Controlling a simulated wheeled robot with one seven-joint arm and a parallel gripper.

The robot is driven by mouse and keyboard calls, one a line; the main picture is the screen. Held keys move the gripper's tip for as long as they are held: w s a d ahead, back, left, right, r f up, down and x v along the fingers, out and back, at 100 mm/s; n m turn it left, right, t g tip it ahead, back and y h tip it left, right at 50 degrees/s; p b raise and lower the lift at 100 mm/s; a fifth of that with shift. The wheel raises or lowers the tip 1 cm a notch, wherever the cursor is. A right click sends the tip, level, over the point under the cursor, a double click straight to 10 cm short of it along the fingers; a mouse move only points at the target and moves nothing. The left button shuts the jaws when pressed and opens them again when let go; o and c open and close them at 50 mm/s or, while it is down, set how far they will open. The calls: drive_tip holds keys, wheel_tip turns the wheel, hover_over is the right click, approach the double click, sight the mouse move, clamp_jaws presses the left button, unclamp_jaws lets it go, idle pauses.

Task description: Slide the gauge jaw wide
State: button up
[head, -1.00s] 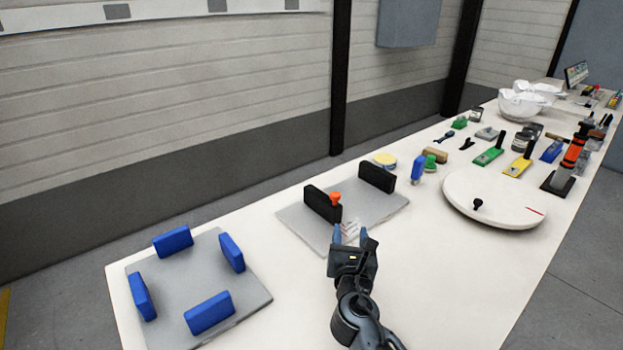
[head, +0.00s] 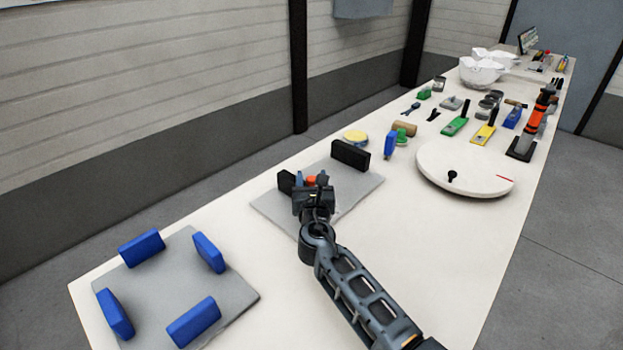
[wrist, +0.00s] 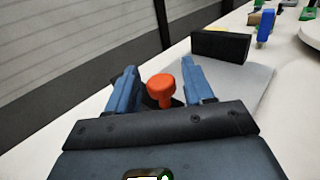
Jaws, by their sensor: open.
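The gauge is a grey plate (head: 362,195) with two upright black jaws. The near-left jaw (head: 286,182) carries an orange knob (wrist: 162,88) and is partly hidden behind my gripper. The other black jaw (head: 351,154) stands at the far right of the plate; it also shows in the wrist view (wrist: 220,46). My gripper (head: 311,179) is open. Its two blue fingers stand on either side of the orange knob in the wrist view, with a visible gap at the right finger. Whether the left finger touches the knob I cannot tell.
A grey plate (head: 190,285) with several blue blocks lies at the front left. A white round turntable (head: 465,172) with a black knob stands right of the gauge. A blue upright block (head: 390,145) and a yellow-topped tin (head: 355,137) sit behind it. The table's right front is clear.

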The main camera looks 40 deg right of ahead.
drive_tip(key=shift+d, duration=0.1)
drive_tip(key=shift+c, duration=0.4)
clamp_jaws()
